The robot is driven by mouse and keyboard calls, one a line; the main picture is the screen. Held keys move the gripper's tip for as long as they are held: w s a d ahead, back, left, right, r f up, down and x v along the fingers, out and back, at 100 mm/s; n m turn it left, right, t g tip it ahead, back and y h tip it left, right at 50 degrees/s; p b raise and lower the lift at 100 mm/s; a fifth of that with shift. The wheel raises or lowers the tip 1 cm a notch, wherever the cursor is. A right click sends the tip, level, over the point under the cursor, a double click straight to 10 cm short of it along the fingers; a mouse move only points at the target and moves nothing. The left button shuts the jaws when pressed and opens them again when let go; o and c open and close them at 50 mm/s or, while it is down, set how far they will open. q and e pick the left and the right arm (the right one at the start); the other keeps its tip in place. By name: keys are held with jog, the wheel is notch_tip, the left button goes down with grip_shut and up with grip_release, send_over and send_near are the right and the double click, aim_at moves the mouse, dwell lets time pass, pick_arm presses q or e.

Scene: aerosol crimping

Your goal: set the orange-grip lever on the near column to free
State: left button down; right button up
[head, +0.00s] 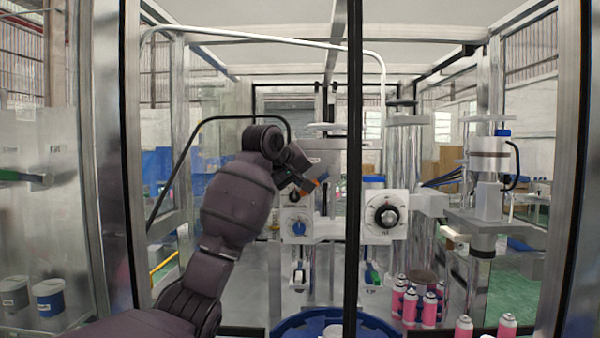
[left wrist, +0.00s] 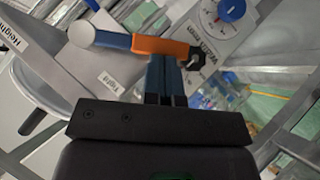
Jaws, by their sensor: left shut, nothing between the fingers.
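The orange-grip lever (left wrist: 160,47) shows in the left wrist view, with a blue bar running left from the orange grip to a round grey end. In the head view a bit of its orange (head: 310,186) shows at the end of my left gripper (head: 312,184). In the left wrist view the left gripper (left wrist: 165,62) is shut and empty, its fingertips right at the lower edge of the orange grip. I cannot tell whether they touch it. Which setting the lever is on is not readable. My right gripper is in neither view.
Close by is a panel with a blue knob (head: 299,228), which also shows in the wrist view (left wrist: 231,9). A round black dial (head: 387,215) is to its right. Several pink cans (head: 429,309) stand at lower right. A dark frame post (head: 354,150) crosses the middle.

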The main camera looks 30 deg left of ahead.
pick_arm(q)
jog(key=f+t, duration=0.1)
jog(key=f+n+h, duration=0.1)
jog(key=d+n+t+h+p, duration=0.1)
jog(key=shift+w+f+t, duration=0.3)
jog(key=shift+f, duration=0.1)
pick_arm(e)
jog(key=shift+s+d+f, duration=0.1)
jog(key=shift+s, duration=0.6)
pick_arm(q)
jog(key=shift+d+f, duration=0.1)
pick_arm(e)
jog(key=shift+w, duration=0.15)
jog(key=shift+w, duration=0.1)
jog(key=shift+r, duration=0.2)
